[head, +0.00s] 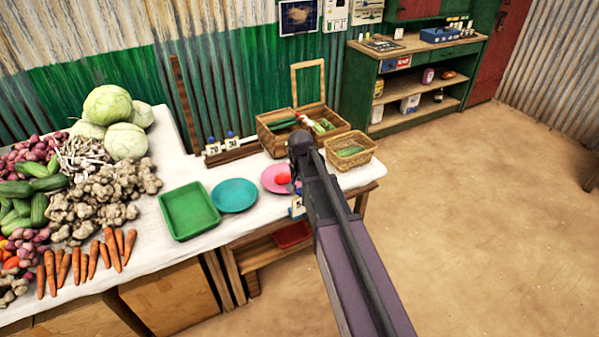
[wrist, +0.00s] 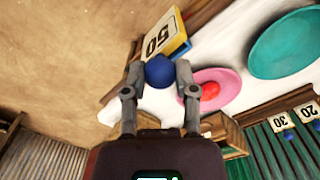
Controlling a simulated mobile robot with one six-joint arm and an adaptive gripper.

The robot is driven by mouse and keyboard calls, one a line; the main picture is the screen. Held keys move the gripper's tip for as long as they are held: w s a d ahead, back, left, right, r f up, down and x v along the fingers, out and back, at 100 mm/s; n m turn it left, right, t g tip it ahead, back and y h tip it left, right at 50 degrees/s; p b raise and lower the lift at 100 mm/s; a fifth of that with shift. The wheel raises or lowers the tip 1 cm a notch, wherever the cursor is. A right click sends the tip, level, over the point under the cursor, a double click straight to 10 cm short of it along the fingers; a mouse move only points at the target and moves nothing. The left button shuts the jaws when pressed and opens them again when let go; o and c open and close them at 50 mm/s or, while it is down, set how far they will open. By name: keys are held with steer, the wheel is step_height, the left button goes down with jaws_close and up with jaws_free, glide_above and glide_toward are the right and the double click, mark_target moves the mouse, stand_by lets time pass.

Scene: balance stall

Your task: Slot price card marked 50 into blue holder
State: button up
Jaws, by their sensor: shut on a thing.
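The price card marked 50 (wrist: 161,38) is a white card with a yellow edge. My gripper (wrist: 160,74) is shut on the round blue knob (wrist: 159,71) of this card. In the head view my gripper (head: 297,186) is over the front edge of the table, and part of the card (head: 297,206) shows below it. A blue strip (wrist: 181,50) shows along the card's side in the wrist view, possibly the blue holder. I cannot tell whether the card is in it or only beside it.
A pink plate (head: 272,178) with a red object lies close by. A teal plate (head: 234,195) and green tray (head: 188,211) are to its left. Cards marked 20 and 30 (head: 233,144) stand in a wooden rack behind. Baskets (head: 350,157) stand at the table's right end.

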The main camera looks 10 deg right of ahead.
steer(key=w+d+f+b, duration=0.1)
steer(key=w+d+f, duration=0.1)
steer(key=w, duration=1)
steer(key=shift+d+m, duration=0.3)
steer(key=shift+s+f+b, duration=0.1)
steer(key=shift+f+b, duration=0.1)
steer(key=shift+b, duration=0.3)
steer(key=shift+f+b, duration=2.7)
steer(key=shift+f+b, duration=0.3)
steer(key=shift+f+b, duration=1.15)
steer(key=shift+f, duration=0.1)
